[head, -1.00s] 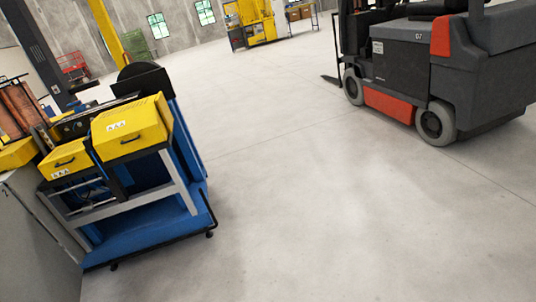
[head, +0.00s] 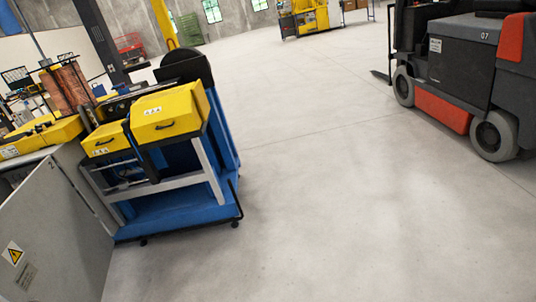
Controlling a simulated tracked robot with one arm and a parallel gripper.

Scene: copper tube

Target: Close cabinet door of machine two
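A light grey panel (head: 62,225) stands at the lower left of the head view, with a yellow warning triangle, a small label and what looks like a "2" near its top corner. It looks like the cabinet door of machine two, but I cannot tell how far open it is; its lower left part is cut off by the frame. Behind it is a grey cabinet top (head: 28,165) with yellow housings above. My gripper does not show in this view.
A blue machine frame (head: 180,205) with yellow boxes (head: 168,112) stands just right of the panel. A grey and red forklift (head: 462,75) is at the upper right. The concrete floor (head: 320,215) between and in front is clear.

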